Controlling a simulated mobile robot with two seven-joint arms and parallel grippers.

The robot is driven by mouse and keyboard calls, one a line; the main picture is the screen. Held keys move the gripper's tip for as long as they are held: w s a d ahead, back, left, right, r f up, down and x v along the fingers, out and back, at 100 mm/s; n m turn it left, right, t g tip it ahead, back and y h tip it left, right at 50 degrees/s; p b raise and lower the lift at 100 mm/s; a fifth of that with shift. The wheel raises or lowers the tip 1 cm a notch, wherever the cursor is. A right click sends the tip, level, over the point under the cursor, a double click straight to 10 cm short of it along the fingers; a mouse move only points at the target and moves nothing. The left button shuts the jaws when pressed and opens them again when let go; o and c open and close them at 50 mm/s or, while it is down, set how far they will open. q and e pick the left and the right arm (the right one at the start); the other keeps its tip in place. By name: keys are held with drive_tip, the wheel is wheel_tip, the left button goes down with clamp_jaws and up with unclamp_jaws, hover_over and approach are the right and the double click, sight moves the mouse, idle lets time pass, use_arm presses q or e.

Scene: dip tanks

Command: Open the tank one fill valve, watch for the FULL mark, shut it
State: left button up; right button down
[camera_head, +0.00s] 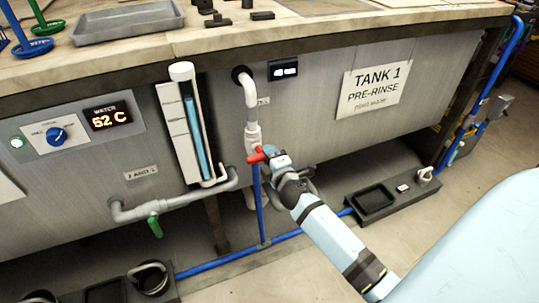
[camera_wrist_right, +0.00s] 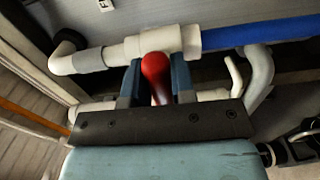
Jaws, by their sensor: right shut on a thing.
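The red valve handle (camera_head: 256,158) sits on the white fill pipe (camera_head: 251,95) below tank one's front and lies roughly across the pipe. My right gripper (camera_head: 268,154) is shut on it. In the right wrist view the red handle (camera_wrist_right: 157,72) is between the two fingers of my right gripper (camera_wrist_right: 158,82). The sight gauge (camera_head: 179,100) stands left of the pipe. Its blue column (camera_head: 198,135) reaches high in the tube; the marks beside it are too small to read. The tank one sign (camera_head: 377,87) is at right. My left gripper is not in view.
A green-handled drain valve (camera_head: 155,225) hangs on a grey pipe at lower left. The water panel (camera_head: 107,116) reads 52 C. A small dark display (camera_head: 283,70) is near the pipe's top. A blue pipe (camera_head: 205,266) runs along the floor. A grey tray (camera_head: 128,22) rests on the counter.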

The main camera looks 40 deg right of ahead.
drive_tip(key=c, duration=1)
unclamp_jaws()
drive_tip(key=shift+o, duration=0.2)
drive_tip(key=shift+s, duration=0.1)
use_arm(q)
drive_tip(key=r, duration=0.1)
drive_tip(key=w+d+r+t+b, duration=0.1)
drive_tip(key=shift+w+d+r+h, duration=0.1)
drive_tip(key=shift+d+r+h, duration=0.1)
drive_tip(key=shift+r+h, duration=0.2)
use_arm(e)
drive_tip(key=v, duration=1.3)
drive_tip(key=shift+s+a, duration=0.15)
drive_tip(key=shift+s, duration=0.15)
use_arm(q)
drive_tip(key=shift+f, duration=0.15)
